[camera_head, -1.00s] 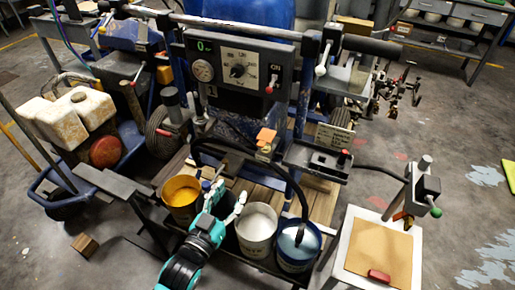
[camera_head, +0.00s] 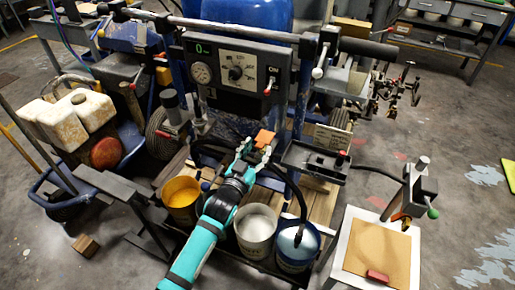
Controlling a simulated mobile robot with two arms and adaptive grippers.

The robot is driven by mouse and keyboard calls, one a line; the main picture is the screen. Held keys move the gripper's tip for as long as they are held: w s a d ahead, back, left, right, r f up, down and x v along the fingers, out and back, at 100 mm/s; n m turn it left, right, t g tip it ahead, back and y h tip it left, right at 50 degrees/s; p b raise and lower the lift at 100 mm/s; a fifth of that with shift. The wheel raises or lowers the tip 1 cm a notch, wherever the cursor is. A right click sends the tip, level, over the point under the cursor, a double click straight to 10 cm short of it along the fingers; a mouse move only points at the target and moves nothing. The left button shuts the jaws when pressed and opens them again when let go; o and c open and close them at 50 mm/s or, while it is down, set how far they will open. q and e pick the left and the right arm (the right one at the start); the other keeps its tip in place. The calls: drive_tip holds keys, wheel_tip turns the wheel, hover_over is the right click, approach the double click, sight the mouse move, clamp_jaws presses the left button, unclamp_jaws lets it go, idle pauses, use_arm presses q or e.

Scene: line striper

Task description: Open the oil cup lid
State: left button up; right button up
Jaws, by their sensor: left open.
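The small orange lid (camera_head: 264,137) sits in front of the striper, below the control panel, and looks slightly tilted. I take it for the oil cup lid; the cup under it is mostly hidden by my gripper. My left gripper (camera_head: 256,151) is open, right at the near side of the lid, with its fingers close below it. Whether a finger touches the lid cannot be told. My right gripper is not in view.
A dark hose (camera_head: 299,195) runs into the blue bucket. A dark tray (camera_head: 315,160) lies right of the lid. The control panel (camera_head: 232,69) rises behind.

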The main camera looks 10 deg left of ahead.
use_arm(q)
drive_tip(key=shift+w+d, duration=0.1)
drive_tip(key=shift+w, duration=0.3)
drive_tip(key=shift+c, duration=0.2)
clamp_jaws()
